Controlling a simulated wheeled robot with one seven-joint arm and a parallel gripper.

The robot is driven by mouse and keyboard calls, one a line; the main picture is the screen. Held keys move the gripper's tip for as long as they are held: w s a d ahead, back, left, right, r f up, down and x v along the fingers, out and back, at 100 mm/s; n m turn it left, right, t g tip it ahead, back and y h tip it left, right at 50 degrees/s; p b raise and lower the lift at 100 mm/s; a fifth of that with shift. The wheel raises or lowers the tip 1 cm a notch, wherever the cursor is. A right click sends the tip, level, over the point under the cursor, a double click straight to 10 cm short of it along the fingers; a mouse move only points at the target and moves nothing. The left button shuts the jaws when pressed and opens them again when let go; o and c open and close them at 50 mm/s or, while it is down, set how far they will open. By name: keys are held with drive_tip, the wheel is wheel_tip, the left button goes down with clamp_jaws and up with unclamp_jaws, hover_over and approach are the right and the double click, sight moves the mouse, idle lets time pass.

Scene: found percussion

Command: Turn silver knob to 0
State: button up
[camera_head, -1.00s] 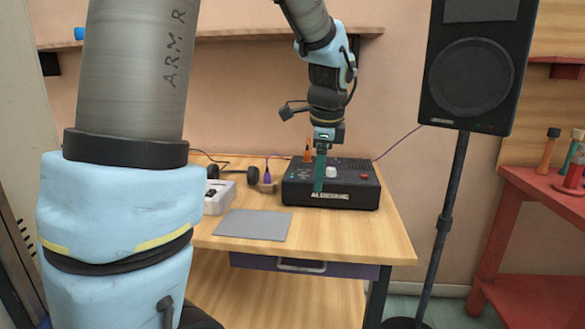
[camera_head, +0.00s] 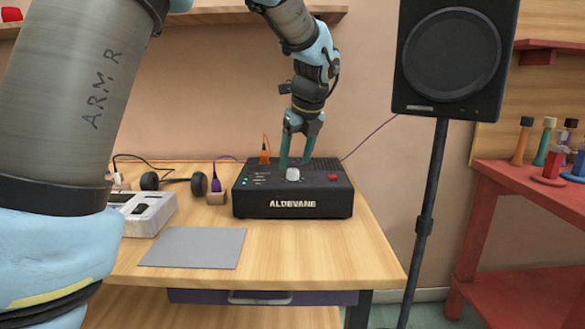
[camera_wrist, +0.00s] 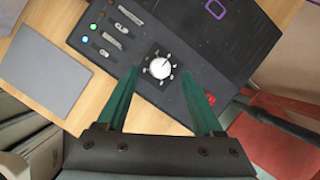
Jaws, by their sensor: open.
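The silver knob (camera_head: 293,174) is a pale round knob on the top of a black box (camera_head: 293,205) marked ALDEVANO. In the wrist view the knob (camera_wrist: 160,68) sits on a dark square plate with small marks around it; the marks are too small to read. My gripper (camera_head: 298,165) is open, its green fingers pointing down over the box on either side of the knob in the head view. In the wrist view my gripper (camera_wrist: 165,85) has its fingertips apart, one to each side and slightly below the knob, with no visible contact.
A red button (camera_head: 332,177) and several small sliders and lights (camera_wrist: 115,35) share the box top. A speaker (camera_head: 455,60) stands right.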

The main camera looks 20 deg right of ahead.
sight(293, 170)
drive_tip(key=shift+x, duration=1.6)
drive_tip(key=shift+s, duration=0.1)
clamp_jaws()
